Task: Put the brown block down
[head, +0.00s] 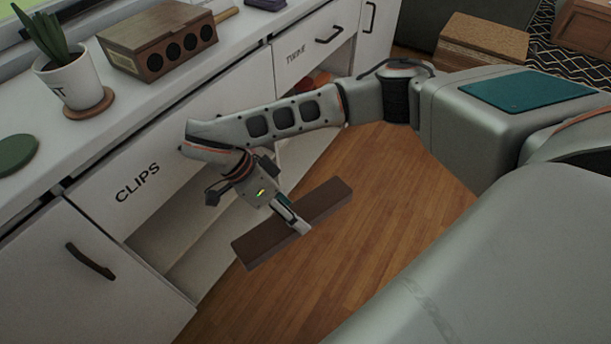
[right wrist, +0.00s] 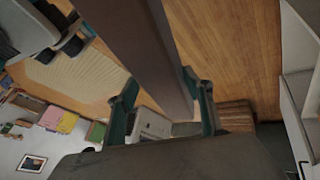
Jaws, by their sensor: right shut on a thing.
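The brown block (head: 328,199) is a long, dark bar held in the air above the wooden floor in the head view, in front of the white cabinet. My right gripper (head: 297,222) is shut on it near its middle, and the block sticks out on both sides. In the right wrist view the block (right wrist: 140,45) runs between the two fingers of the gripper (right wrist: 163,103). My left gripper is in neither view.
The white cabinet (head: 130,195) has a drawer labelled CLIPS and an open lower space. On its counter stand a potted plant (head: 72,80), a wooden box with round holes (head: 158,38) and a green disc (head: 16,153). The wooden floor (head: 350,255) below the block is clear.

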